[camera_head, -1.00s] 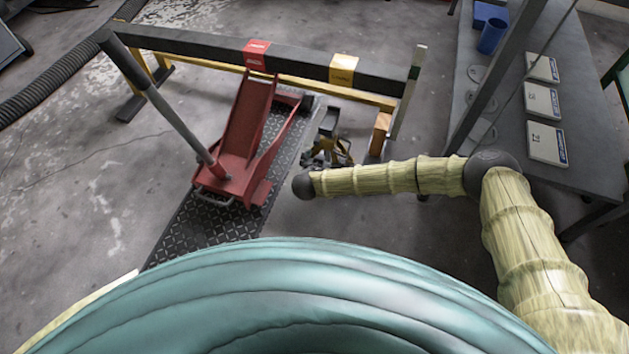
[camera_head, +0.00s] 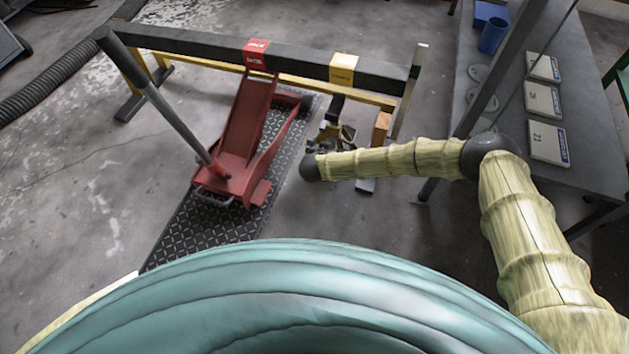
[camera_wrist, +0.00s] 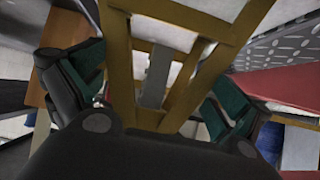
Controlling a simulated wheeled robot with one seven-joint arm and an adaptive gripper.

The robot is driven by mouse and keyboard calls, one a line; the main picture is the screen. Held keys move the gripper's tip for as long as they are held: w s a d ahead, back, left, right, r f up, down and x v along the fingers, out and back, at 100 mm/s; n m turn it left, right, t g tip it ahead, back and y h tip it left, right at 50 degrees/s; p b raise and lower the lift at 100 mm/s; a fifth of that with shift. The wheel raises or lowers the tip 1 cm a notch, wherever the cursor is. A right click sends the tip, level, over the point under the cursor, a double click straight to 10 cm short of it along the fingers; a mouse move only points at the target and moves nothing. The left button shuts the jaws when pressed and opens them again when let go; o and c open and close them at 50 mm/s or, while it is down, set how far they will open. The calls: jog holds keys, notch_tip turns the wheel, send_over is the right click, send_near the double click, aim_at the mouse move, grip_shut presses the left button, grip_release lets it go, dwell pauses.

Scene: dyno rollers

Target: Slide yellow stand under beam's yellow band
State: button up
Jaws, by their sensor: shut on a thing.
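The beam (camera_head: 200,46) is a long dark bar across the back, with a yellow band (camera_head: 343,69) right of a red band (camera_head: 256,54). The yellow stand (camera_head: 345,132) is mostly hidden by my arm in the head view; its dark top (camera_head: 336,101) shows just in front of the beam, below the yellow band. I cannot tell whether any of it is under the beam. My gripper (camera_head: 326,142) is shut on the stand. In the wrist view the stand's yellow frame (camera_wrist: 122,60) fills the middle, between the green-padded fingers of my gripper (camera_wrist: 150,85).
A red floor jack (camera_head: 238,160) with a long grey handle stands left of the stand on a black tread plate (camera_head: 195,235). A wooden block (camera_head: 381,126) and the beam's right support (camera_head: 408,95) are close on the right. A grey table (camera_head: 515,100) is farther right.

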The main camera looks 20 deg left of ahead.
jog(key=shift+w+d+f, duration=0.35)
jog(key=shift+w+d, duration=0.05)
jog(key=shift+w+a+r+b, duration=0.1)
jog(key=shift+w+b, duration=0.95)
jog(key=shift+w, duration=2.6)
jog(key=o, duration=1.3)
jog(key=v, duration=1.2)
jog(key=shift+a+r, duration=0.25)
jog(key=shift+s, duration=0.1)
